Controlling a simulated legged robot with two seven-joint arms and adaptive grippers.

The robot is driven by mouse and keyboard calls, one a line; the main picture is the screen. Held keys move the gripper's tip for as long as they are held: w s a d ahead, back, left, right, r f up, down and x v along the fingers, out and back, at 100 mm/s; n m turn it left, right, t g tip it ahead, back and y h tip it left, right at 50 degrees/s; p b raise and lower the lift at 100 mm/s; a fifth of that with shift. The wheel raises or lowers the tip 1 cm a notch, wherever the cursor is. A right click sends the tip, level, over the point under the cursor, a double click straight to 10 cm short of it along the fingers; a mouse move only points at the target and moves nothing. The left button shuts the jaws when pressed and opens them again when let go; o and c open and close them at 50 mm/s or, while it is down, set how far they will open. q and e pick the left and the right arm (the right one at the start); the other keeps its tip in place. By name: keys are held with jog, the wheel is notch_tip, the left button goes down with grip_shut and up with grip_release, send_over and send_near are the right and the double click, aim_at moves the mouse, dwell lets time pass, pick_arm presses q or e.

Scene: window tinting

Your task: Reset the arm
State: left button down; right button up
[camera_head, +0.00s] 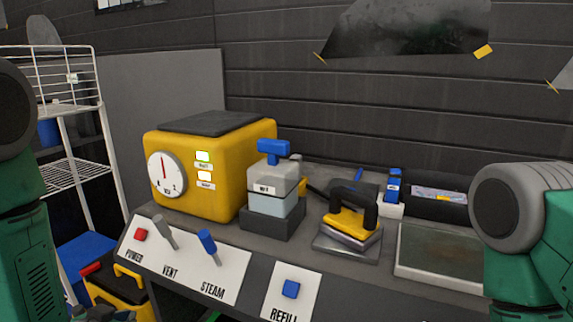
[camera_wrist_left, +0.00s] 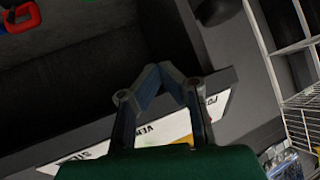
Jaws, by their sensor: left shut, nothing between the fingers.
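My left gripper (camera_wrist_left: 172,76) shows in the left wrist view with its two grey fingers meeting at the tips, shut and empty. Behind it are the dark bench edge and the white labelled panel, partly covered by the fingers. In the head view only a small grey part of the left gripper (camera_head: 98,314) shows at the bottom left edge. My green left arm stands at the left edge and my green and grey right arm at the right edge. The right gripper is out of view.
A yellow machine (camera_head: 215,160) with a dial, a bottle (camera_head: 272,190) with a blue top on a dark base, and a yellow and black iron (camera_head: 350,222) stand on the bench. The front panel (camera_head: 190,262) has levers and buttons. A white wire rack (camera_head: 75,110) is at left.

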pick_arm(q)
jog(key=s+d+f+g, duration=0.2)
jog(key=s+f, duration=0.3)
jog(key=s, duration=0.4)
jog(key=s+d+f+n+g, duration=0.1)
jog(key=s+f+g, duration=0.4)
jog(key=s, duration=0.5)
jog(key=s+d+f+g, duration=0.2)
jog(key=s+f, duration=0.3)
jog(key=s, duration=0.4)
jog(key=shift+s+d+f+n+g, duration=0.25)
jog(key=shift+d+n+g, duration=0.15)
jog(key=shift+g, duration=0.4)
